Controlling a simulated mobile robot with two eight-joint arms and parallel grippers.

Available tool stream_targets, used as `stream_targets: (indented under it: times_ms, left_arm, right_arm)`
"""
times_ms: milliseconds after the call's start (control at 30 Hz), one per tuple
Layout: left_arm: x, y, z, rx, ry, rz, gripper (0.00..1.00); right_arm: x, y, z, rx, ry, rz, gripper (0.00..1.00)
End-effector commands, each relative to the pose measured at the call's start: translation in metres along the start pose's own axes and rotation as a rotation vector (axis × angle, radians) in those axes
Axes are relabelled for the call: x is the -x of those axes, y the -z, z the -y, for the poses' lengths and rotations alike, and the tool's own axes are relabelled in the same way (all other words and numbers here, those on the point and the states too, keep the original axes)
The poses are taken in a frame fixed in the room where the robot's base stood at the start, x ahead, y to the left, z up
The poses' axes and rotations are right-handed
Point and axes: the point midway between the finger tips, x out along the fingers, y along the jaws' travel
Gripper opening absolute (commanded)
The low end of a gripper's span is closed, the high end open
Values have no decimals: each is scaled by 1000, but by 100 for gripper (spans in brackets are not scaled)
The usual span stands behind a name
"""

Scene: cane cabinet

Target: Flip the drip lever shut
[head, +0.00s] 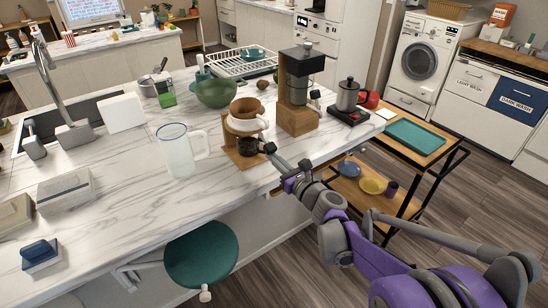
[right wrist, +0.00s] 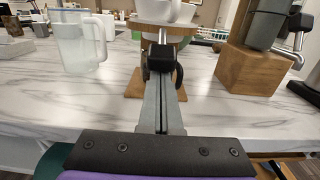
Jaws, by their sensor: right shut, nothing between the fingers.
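The pour-over dripper (head: 244,121) is a white cup in a brown collar on a wooden stand (head: 240,160) near the counter's front edge. The dripper (right wrist: 163,12) also shows at the top of the right wrist view, with the stand (right wrist: 133,85) below. My right gripper (head: 269,148) is shut and empty, its dark tips (right wrist: 165,55) in front of the stand, just below the dripper. I cannot tell whether they touch it. My left gripper is not in view.
A frosted pitcher (head: 178,155) stands left of the dripper. A wooden grinder (head: 297,115) stands to the right, with a kettle (head: 349,95) on a black base beyond. A green bowl (head: 215,93) is behind. A green stool (head: 202,252) is below the counter's front edge.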

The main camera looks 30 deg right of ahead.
Motion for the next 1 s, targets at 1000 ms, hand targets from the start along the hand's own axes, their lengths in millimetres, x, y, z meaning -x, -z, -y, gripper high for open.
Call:
stream_targets:
  times_ms: [1000]
  left_arm:
    - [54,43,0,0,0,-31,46]
  right_arm:
    - [11,-66,0,-1,1,-709,0]
